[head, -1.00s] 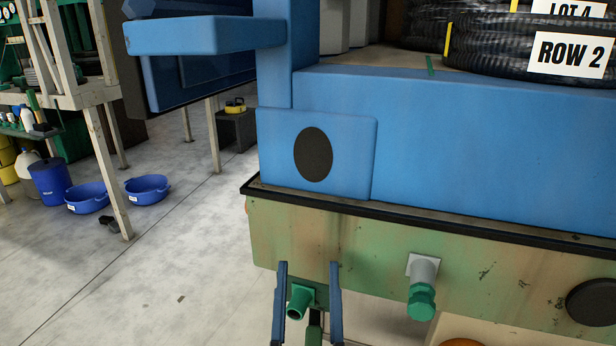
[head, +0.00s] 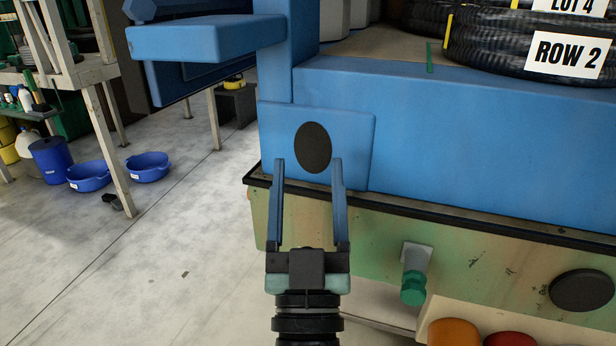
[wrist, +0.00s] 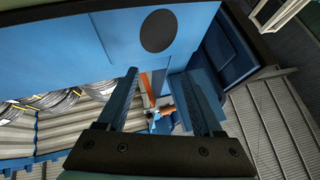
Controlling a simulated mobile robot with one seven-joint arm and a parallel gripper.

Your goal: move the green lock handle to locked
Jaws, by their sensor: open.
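A green knob-like handle (head: 413,288) hangs from a pale grey mount on the worn green-tan panel (head: 460,270) in the head view, tilted slightly from upright. My gripper (head: 308,163) is open and empty, left of this handle and higher. The handle is not recognisable there. Any part of the panel behind my gripper is hidden, so I cannot tell which position is locked.
A round dark disc (head: 583,290) is right of the handle, and orange (head: 453,332) and red (head: 510,339) rounded parts lie below. The floor to the left is open, with blue tubs (head: 148,167) farther back.

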